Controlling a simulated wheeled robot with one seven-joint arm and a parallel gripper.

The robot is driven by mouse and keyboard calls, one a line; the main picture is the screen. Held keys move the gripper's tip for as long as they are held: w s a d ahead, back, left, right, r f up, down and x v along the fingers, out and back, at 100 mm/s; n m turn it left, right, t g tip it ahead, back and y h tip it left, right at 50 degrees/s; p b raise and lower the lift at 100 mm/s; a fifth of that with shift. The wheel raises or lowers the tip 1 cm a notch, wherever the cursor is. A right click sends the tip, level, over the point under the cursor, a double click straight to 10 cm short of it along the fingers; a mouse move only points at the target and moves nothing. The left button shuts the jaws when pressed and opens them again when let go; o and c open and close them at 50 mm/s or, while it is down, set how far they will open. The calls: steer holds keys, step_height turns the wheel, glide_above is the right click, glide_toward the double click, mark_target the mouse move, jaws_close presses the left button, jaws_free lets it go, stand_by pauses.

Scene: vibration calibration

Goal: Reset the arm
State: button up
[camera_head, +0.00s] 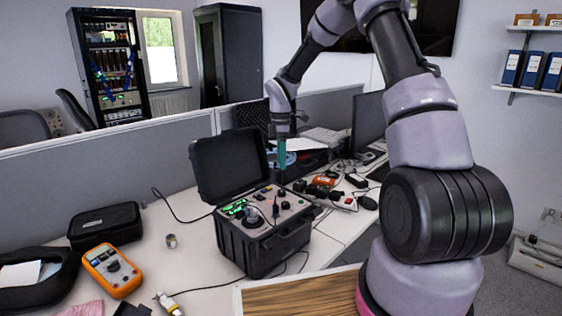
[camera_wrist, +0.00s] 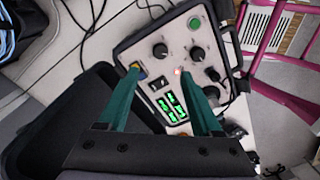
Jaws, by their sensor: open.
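My arm rises from the right side of the head view and bends over the table. My gripper (camera_head: 282,160) hangs pointing down above the back right of the black calibrator case. In the wrist view my gripper (camera_wrist: 172,84) shows two green fingers spread apart, with nothing between them but the panel below. The calibrator case (camera_head: 262,250) stands on the table with its lid (camera_head: 228,165) open. Its panel (camera_wrist: 182,50) has black knobs, a green button, a small red light and lit green displays.
An orange multimeter (camera_head: 112,270), a black pouch (camera_head: 105,225) and a small metal cylinder (camera_head: 171,241) lie left of the case. Cables run around it. Clutter and a monitor (camera_head: 368,120) stand to the right. A grey partition (camera_head: 110,160) runs behind the table.

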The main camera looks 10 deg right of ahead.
steer(key=s+d+r+m+t, duration=0.2)
steer(key=s+r+m, duration=0.35)
steer(key=r, duration=0.45)
steer(key=s+d+r+m+t, duration=0.1)
steer(key=s+d+r+m, duration=0.1)
steer(key=s+r+m, duration=0.6)
steer(key=s+d+r+m+t+y, duration=0.1)
steer(key=s+r+m, duration=0.3)
steer(key=s, duration=0.4)
steer(key=s+d+r+m+t+y, duration=0.1)
steer(key=s+r+m+t, duration=0.2)
steer(key=s+r, duration=0.3)
steer(key=s+m, duration=0.1)
steer(key=s, duration=0.2)
steer(key=shift+s+d+t, duration=0.15)
steer(key=shift+s+t, duration=0.15)
steer(key=shift+t, duration=0.1)
